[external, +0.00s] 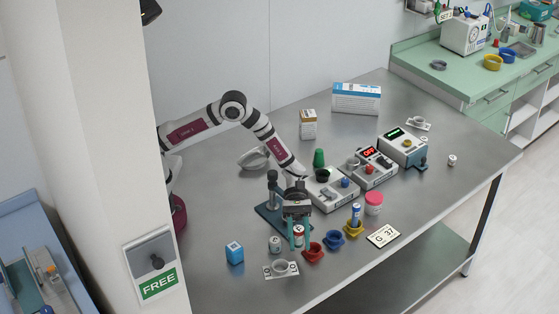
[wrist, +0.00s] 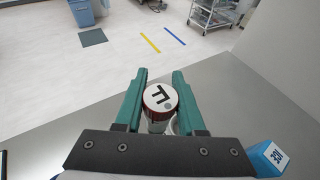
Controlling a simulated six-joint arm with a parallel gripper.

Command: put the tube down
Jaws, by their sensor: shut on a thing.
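My gripper (external: 298,238) points down over the front part of the steel table. Its teal fingers (wrist: 159,98) are closed on a tube (wrist: 160,100) in the wrist view. The tube has a red rim and a white round top with a black mark. In the external view the tube is mostly hidden between the fingers. A pale ring shape shows partly behind the tube in the wrist view; I cannot tell whether they touch. A white plate with a ring holder (external: 281,268) lies just front-left of my gripper.
A blue box (external: 235,252) and a small grey jar (external: 275,244) stand left of my gripper. A red cup (external: 314,252), a blue cup (external: 335,240) and a yellow cup (external: 353,230) with a blue tube stand right. The right end of the table is largely clear.

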